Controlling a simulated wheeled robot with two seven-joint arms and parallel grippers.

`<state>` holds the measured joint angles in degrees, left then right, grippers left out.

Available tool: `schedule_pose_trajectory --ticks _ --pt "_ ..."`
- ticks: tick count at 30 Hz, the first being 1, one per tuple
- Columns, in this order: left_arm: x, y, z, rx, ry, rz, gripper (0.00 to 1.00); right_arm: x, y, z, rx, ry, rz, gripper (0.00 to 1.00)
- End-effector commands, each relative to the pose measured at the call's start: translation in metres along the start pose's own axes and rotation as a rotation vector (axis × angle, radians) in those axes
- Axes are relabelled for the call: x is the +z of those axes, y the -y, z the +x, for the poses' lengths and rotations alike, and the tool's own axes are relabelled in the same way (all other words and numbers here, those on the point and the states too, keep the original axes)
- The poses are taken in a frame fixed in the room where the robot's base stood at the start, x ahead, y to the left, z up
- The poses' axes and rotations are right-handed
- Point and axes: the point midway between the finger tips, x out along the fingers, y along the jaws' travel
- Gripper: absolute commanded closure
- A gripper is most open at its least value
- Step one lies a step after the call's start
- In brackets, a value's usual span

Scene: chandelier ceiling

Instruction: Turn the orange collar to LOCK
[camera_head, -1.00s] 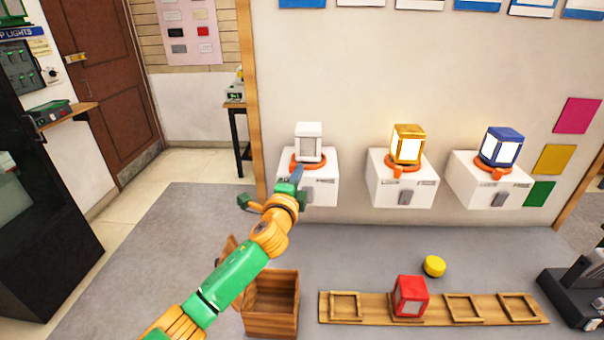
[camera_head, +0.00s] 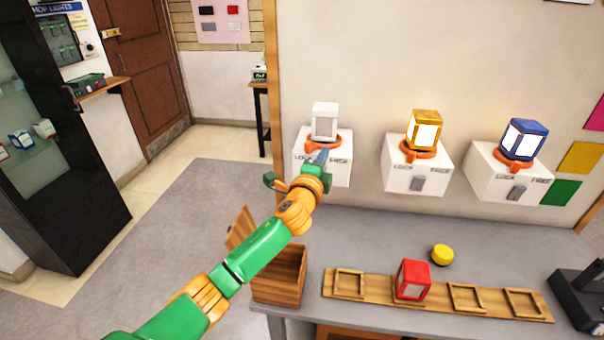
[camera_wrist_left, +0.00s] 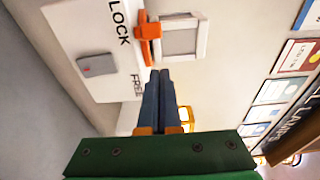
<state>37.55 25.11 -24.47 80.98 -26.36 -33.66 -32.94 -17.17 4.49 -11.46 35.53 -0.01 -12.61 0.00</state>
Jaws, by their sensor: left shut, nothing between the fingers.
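An orange collar (camera_head: 309,144) rings the foot of a pale grey lantern (camera_head: 324,121) on the left white wall box (camera_head: 306,168). In the left wrist view, the collar's orange tab (camera_wrist_left: 149,31) shows nearer the word LOCK than FREE. My left gripper (camera_head: 322,157) is shut and empty, its dark blue fingers in front of this box, just below the collar. In the wrist view its fingertips (camera_wrist_left: 160,73) are close to the collar on the FREE side; I cannot tell whether they touch. My right gripper is not in view.
Two similar boxes carry a gold lantern (camera_head: 424,130) and a blue lantern (camera_head: 523,139). Below are a counter (camera_head: 380,235), an open wooden box (camera_head: 279,278), a red lantern (camera_head: 413,280) on a wooden rack (camera_head: 345,292), and a yellow disc (camera_head: 442,254).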

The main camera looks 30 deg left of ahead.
Motion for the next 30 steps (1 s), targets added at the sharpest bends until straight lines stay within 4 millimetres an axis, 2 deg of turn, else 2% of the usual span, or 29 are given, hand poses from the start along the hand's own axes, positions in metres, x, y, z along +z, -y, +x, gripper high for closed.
schedule_pose_trajectory --ticks 5,18,30 --pt "0.012 -0.001 -0.016 0.000 0.000 0.000 1.00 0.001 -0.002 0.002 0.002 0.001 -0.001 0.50" --pt "0.054 -0.004 -0.077 0.001 -0.002 0.002 1.00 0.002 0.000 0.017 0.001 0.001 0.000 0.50" --pt "0.057 -0.001 -0.082 0.001 -0.003 -0.001 1.00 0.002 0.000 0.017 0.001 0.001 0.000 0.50"
